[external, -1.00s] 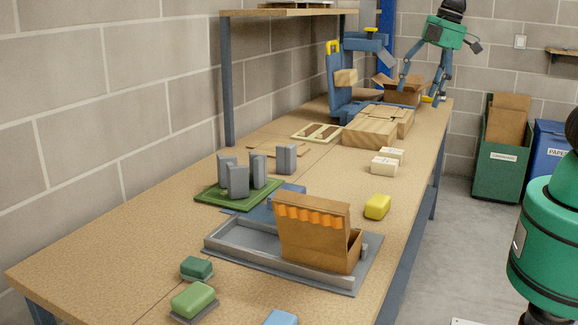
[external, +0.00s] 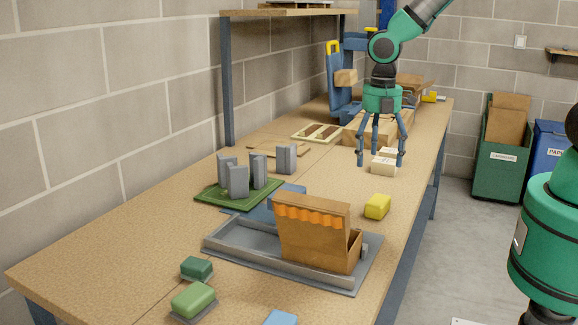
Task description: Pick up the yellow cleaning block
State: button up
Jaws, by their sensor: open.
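The yellow cleaning block (external: 377,206) lies on the wooden bench top, near its right edge, to the right of the open cardboard box. My gripper (external: 382,160) points down with its fingers spread, behind and above the yellow block in the picture. It is open and apart from the yellow block. Its fingers are in front of or around the pale cream blocks (external: 383,166) and partly cover them; I cannot tell whether they touch.
An open cardboard box (external: 318,237) stands on a grey tray (external: 232,252) in front. A green board (external: 213,197) with grey uprights is to the left. Green blocks (external: 194,299) and a blue block (external: 281,319) lie at the front. Wooden boxes stand behind my gripper.

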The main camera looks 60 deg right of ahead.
aim_at(375, 198)
jog(key=shift+f, duration=0.1)
jog(key=shift+f+b, duration=0.6)
jog(key=shift+f, duration=3.6)
jog(key=shift+d+f+b, duration=0.15)
jog(key=shift+f+b, duration=0.4)
jog(key=shift+f, duration=2.05)
jog(key=shift+s, duration=0.1)
jog(key=shift+c, duration=0.5)
jog(key=c, duration=1.2)
